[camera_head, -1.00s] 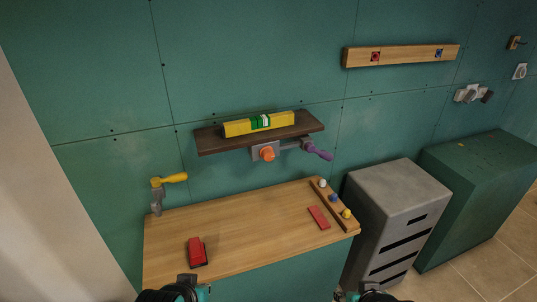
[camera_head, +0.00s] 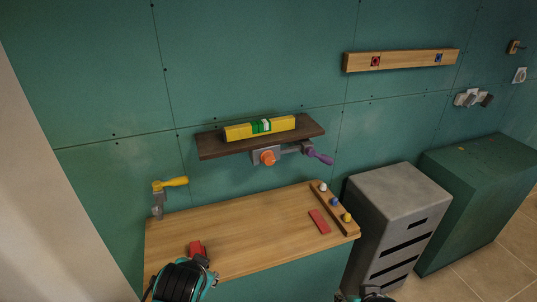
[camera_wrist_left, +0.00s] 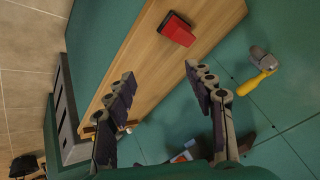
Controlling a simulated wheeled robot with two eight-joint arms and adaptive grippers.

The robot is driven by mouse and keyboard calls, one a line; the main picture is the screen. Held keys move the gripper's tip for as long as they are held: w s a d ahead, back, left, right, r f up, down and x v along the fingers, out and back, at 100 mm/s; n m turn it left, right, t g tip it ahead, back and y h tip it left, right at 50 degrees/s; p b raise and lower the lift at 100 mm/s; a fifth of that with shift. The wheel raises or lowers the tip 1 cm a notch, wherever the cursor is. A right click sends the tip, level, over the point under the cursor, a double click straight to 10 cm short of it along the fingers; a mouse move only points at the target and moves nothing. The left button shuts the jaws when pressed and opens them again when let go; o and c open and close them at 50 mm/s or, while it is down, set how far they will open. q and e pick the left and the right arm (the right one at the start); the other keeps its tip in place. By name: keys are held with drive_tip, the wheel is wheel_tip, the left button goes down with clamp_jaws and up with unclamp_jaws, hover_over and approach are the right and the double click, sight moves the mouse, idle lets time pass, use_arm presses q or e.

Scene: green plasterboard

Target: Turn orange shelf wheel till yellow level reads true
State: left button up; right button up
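The orange wheel (camera_head: 267,157) sits on a grey bracket under the dark shelf (camera_head: 212,146) on the green wall. A yellow level (camera_head: 285,124) with a green and white middle lies on the shelf; its bubble is too small to read. A purple handle (camera_head: 318,157) sticks out to the wheel's right. My left gripper (camera_head: 200,262) is at the bench's front left edge, well below the wheel; in the left wrist view (camera_wrist_left: 160,85) its fingers are spread and empty. My right gripper (camera_head: 368,296) barely shows at the bottom edge; its fingers are hidden.
A wooden bench (camera_head: 250,225) below the shelf carries a red block (camera_head: 197,248), a flat red piece (camera_head: 320,221) and a strip with small coloured balls (camera_head: 335,202). A grey cabinet (camera_head: 400,190) stands right.

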use_arm(q)
drive_tip(key=w+r+m+t+y, duration=0.1)
drive_tip(key=w+r+m+y, duration=0.15)
drive_tip(key=w+m, duration=0.45)
drive_tip(key=m+t+y+p, duration=0.25)
drive_tip(key=m+t, duration=0.55)
drive_tip(key=m, duration=1)
approach(270, 162)
drive_tip(key=w, duration=0.2)
drive_tip(key=x, duration=0.5)
drive_tip(key=b+x, duration=0.1)
drive_tip(key=x, duration=0.2)
drive_tip(key=shift+s+a+f, duration=0.1)
drive_tip(key=shift+s+a, duration=0.1)
drive_tip(key=shift+a, duration=0.05)
